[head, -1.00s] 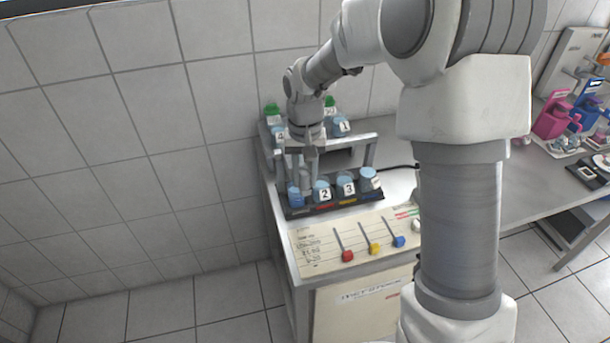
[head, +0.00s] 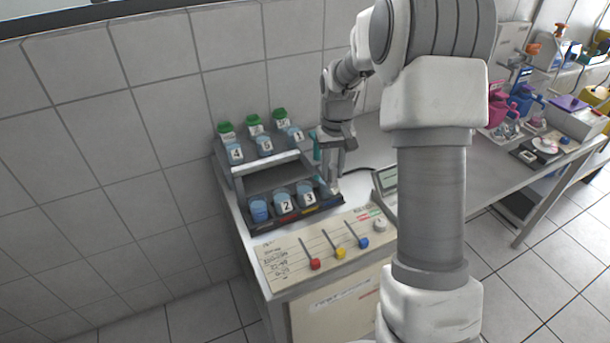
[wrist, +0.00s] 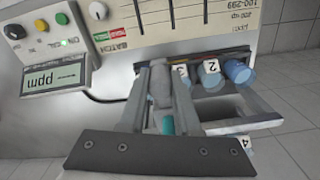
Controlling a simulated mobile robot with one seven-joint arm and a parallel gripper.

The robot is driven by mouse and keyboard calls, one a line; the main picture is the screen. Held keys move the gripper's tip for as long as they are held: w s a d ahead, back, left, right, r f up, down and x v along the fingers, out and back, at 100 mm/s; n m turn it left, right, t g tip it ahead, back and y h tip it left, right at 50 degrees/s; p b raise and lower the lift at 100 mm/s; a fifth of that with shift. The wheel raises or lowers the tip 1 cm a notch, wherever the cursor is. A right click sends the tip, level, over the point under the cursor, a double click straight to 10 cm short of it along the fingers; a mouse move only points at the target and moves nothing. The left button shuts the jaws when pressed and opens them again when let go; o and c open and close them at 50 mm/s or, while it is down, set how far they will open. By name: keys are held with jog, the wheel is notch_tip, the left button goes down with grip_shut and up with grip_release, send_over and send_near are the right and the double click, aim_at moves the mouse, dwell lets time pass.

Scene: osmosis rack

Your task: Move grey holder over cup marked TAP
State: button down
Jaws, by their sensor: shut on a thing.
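My gripper (head: 338,172) is shut on the grey holder (wrist: 160,86), which sits upright between the fingers in the wrist view. In the head view they are at the right end of the front row of the rack (head: 262,226). Cups 2 (head: 284,203) and 3 (head: 306,194) stand just left of them, with a blue cup (head: 258,210) at the left end. No TAP mark is readable; the rack's right-end place is mostly hidden by the gripper and holder. I cannot tell whether the holder touches a cup there.
Several numbered cups with green-capped bottles stand on the upper shelf (head: 268,163). A teal tube-like thing (wrist: 167,125) shows by the fingers. A slider panel (head: 310,252) lies in front and a ppm meter (wrist: 54,79) beside the rack. The wall is close behind.

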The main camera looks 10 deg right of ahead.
jog(key=shift+w+d+r, duration=0.1)
jog(key=shift+w+d, duration=0.1)
jog(key=shift+d, duration=0.75)
jog(key=shift+w+d, duration=0.2)
jog(key=shift+d, duration=0.75)
jog(key=c, duration=0.6)
grip_release()
jog(key=shift+d, duration=0.15)
notch_tip(320, 180, up, 17)
jog(key=shift+r+p, duration=0.2)
jog(key=shift+p, duration=0.1)
